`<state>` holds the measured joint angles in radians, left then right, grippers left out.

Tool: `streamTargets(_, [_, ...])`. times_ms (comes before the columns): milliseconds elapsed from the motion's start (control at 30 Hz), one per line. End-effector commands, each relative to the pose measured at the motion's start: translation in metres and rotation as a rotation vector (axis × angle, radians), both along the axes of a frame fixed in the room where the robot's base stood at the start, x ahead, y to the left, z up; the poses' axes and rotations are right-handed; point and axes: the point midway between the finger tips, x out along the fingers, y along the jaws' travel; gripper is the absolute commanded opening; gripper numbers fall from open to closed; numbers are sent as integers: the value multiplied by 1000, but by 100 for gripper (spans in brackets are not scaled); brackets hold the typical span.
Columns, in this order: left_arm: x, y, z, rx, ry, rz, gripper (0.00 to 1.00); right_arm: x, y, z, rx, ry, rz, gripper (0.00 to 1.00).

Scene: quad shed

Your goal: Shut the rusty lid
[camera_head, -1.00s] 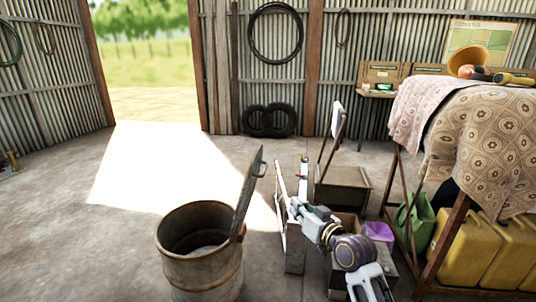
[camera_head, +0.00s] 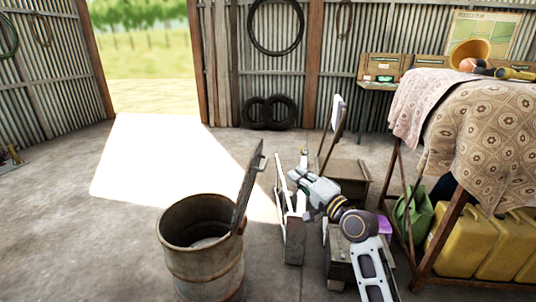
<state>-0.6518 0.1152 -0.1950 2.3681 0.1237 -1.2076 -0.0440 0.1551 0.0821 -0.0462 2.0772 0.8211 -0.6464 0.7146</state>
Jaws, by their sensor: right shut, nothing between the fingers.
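The rusty lid (camera_head: 248,187) stands up nearly on edge at the right side of the rusty drum (camera_head: 205,272), with a handle on its far right face. The drum's mouth is open and its inside shows. My right gripper (camera_head: 292,175) is to the right of the lid, apart from it in the picture, with its fingers pointing to the upper left. It is shut and empty. Its fingertips are small and overlap the things behind, so their exact depth cannot be told. My left gripper is not in view.
Wooden boxes with raised lids, one brown (camera_head: 346,170) and one narrow (camera_head: 294,243), stand near my right arm. A cloth-covered table (camera_head: 490,150) with yellow cans (camera_head: 462,245) beneath is on the right. The concrete floor (camera_head: 90,240) left of the drum is clear.

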Motion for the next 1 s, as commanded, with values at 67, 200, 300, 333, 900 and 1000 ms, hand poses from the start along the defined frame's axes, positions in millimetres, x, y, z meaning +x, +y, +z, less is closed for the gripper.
streamTargets(67, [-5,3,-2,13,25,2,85,-1,1,2,83,34,17,0])
streamTargets(200, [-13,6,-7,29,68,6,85,-1,1,6,227,96,41,0])
streamTargets(300, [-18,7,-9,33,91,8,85,-1,0,7,309,135,52,0])
streamTargets(333, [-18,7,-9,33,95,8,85,-1,0,7,330,145,55,0])
streamTargets(900, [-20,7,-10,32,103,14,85,-1,0,8,425,197,69,0])
streamTargets(1000, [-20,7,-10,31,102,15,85,-1,0,8,424,197,69,0])
